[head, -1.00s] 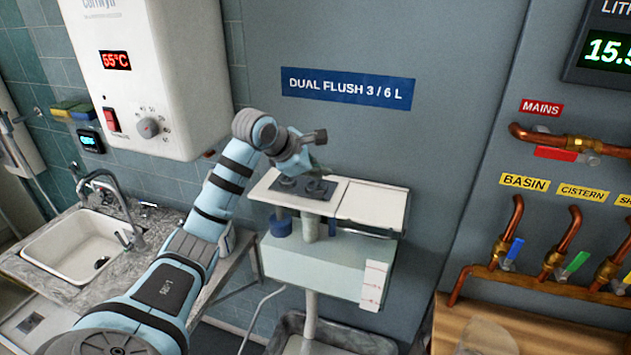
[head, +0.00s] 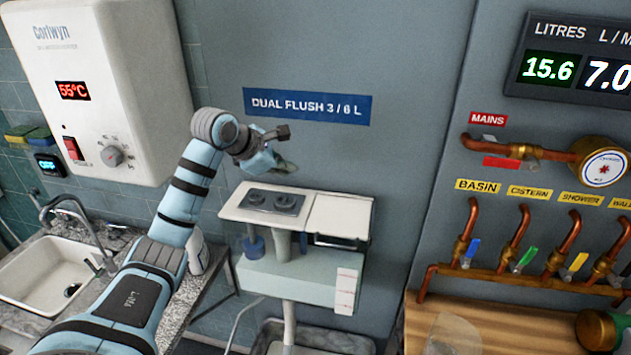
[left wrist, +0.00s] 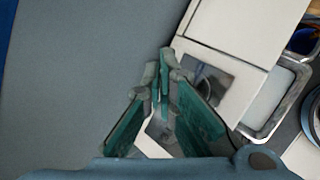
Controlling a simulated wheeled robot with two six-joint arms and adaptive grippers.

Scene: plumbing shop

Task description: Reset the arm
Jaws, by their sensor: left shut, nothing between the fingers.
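My left gripper (head: 284,166) is in the head view, above the cistern and in front of the grey wall. It is shut and empty, clear of the cistern top. The left wrist view shows its green-padded fingers (left wrist: 163,85) together, with the wall and the cistern lid behind them. The cistern (head: 300,278) has a white lid (head: 340,215) and a dark plate with two round buttons (head: 272,201). My right gripper is in neither view.
A white water heater (head: 105,85) hangs at the left above a sink (head: 55,275). A blue sign (head: 307,106) is on the wall just above the gripper. Copper pipes with colored valves (head: 520,255) and a gauge (head: 603,167) are at the right. The wall around the gripper is clear.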

